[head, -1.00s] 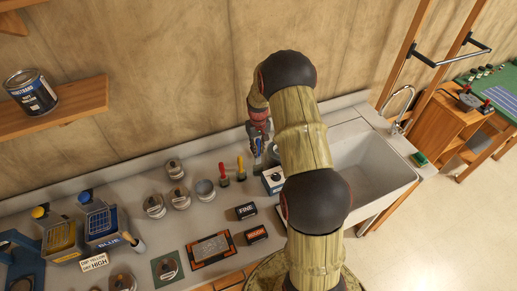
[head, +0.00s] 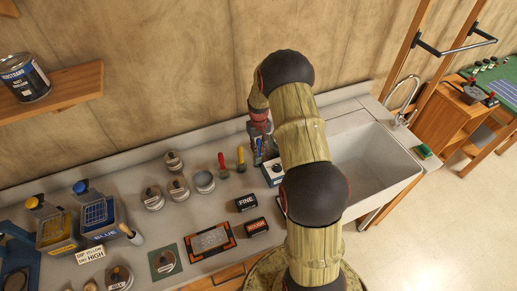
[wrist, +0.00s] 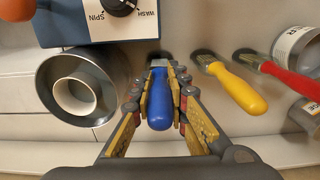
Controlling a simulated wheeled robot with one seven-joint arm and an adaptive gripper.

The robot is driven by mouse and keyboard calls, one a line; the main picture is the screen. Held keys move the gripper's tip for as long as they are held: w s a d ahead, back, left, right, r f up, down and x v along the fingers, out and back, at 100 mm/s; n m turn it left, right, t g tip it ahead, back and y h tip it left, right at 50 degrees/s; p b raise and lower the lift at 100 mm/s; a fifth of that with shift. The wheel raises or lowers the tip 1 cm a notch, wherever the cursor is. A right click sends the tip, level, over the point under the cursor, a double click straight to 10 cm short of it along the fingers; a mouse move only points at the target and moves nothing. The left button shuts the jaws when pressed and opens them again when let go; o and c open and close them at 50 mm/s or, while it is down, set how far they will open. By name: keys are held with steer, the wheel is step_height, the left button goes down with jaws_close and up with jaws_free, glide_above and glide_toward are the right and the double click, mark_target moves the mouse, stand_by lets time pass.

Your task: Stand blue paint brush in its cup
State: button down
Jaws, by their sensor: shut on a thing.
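My gripper (wrist: 160,108) is shut on the blue paint brush (wrist: 160,105), with a finger on each side of its handle. The brush's handle end faces the wrist camera, and its metal ferrule shows beyond it. A dark round spot lies behind the ferrule; I cannot tell whether the tip is inside a cup. In the head view the blue brush (head: 259,147) hangs upright below my gripper (head: 259,150), partly hidden by the arm. A yellow brush (wrist: 238,88) and a red brush (wrist: 285,78) stand in a row to its right in the wrist view, each over a similar dark spot.
A grey round pot with a pale inner ring (wrist: 75,88) stands close left of my gripper. A blue and white wash/spin box (wrist: 115,15) is beside it. Jars (head: 178,188) and a sandpaper block marked FINE (head: 246,203) stand left on the bench. A sink (head: 365,165) lies right.

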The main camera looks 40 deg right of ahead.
stand_by(0.4)
steer(key=c, duration=1.7)
jaws_free()
steer(key=shift+o, duration=0.2)
step_height(320, 180, up, 12)
steer(key=s+a+r+n+t+b, duration=0.1)
steer(key=s+a+r+b, duration=0.3)
steer(key=s+a+b, duration=0.4)
steer(key=s+a+r+n+t+b, duration=0.2)
steer(key=s+a+b, duration=0.7)
steer(key=s+a, duration=1)
step_height(320, 180, up, 3)
steer(key=s+t, duration=0.1)
steer(key=t, duration=0.1)
steer(key=shift+a+t, duration=0.3)
steer(key=shift+a, duration=0.1)
